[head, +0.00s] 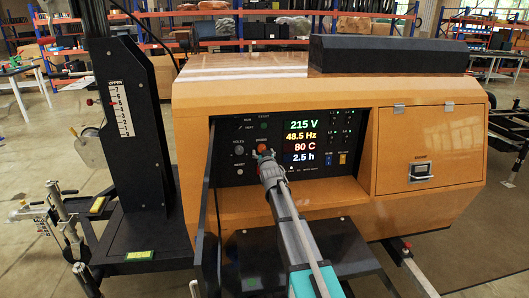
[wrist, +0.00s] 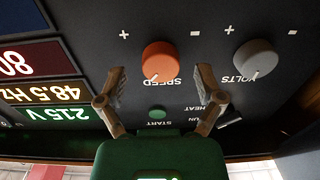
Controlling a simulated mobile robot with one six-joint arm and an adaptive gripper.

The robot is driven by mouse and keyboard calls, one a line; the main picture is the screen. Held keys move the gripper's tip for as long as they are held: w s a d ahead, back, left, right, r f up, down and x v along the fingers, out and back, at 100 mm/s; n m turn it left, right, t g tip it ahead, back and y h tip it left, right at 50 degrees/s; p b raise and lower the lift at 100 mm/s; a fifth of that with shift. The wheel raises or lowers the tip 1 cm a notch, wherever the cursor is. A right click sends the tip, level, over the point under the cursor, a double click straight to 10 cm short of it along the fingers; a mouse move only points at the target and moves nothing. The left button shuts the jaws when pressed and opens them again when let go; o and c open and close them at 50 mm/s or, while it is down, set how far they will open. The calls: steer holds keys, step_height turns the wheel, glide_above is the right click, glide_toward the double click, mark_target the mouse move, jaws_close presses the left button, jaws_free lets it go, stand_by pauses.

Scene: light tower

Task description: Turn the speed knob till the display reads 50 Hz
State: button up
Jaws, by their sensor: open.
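The orange speed knob (wrist: 160,61) is on the dark control panel, with a white pointer mark on it and plus and minus signs beside it. In the wrist view my gripper (wrist: 160,82) is open, with its two fingers on either side of the knob and apart from it. In the head view my gripper (head: 264,157) is in front of the panel, just below the knob (head: 262,147), and partly hides that area. The display (head: 301,141) reads 215 V, 48.5 Hz, 80 C and 2.5 h. The 48.5 Hz line also shows upside down in the wrist view (wrist: 45,93).
A grey volts knob (wrist: 255,59) is beside the speed knob. A green start button (wrist: 157,112) is close to my gripper. Blue and orange switches (head: 343,158) are right of the display. A dark open door (head: 206,200) stands at the panel's left edge.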

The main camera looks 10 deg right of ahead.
steer(key=shift+w, duration=0.5)
steer(key=c, duration=1.1)
steer(key=shift+d, duration=0.25)
steer(key=shift+a, duration=0.1)
steer(key=shift+c, duration=0.3)
steer(key=shift+a+r, duration=0.1)
steer(key=shift+w+m, duration=0.1)
steer(key=shift+m, duration=0.2)
